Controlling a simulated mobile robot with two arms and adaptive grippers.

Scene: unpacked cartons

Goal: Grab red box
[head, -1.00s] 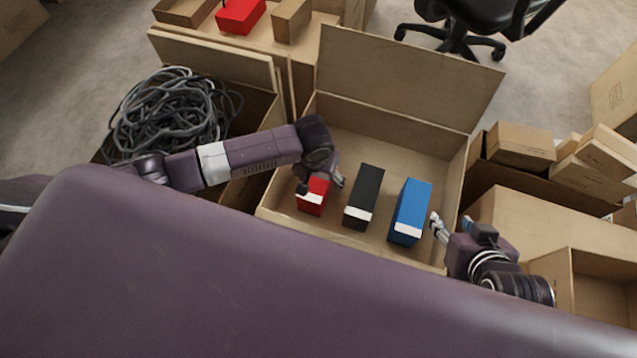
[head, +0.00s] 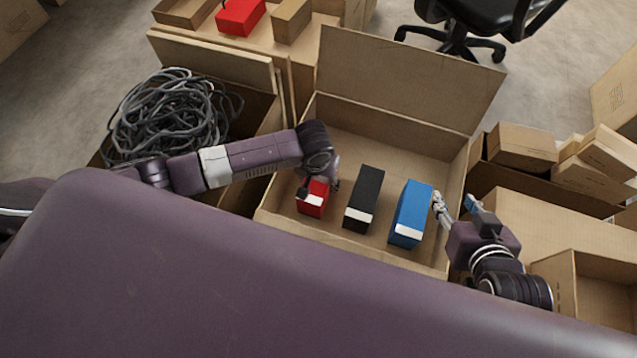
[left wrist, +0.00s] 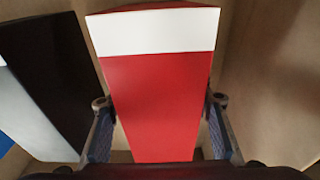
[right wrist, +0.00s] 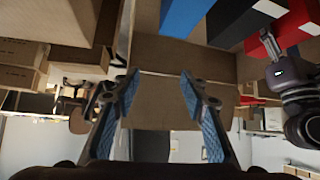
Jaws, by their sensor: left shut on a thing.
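The red box (head: 313,199) with a white band stands in the open carton (head: 395,150), at the left of a row of boxes. My left gripper (head: 318,187) is over it and partly hides it. In the left wrist view the red box (left wrist: 155,105) fills the middle, with a finger against each side; the gripper (left wrist: 160,125) is shut on it. My right gripper (head: 439,205) is at the carton's right side, near the blue box. In the right wrist view its fingers (right wrist: 158,88) are spread apart with nothing between them.
A black box (head: 367,195) and a blue box (head: 411,210) stand to the right of the red one. A carton of grey cable (head: 170,115) is at left. Another red box (head: 240,15) lies on cartons at the back. More cartons (head: 520,145) crowd the right.

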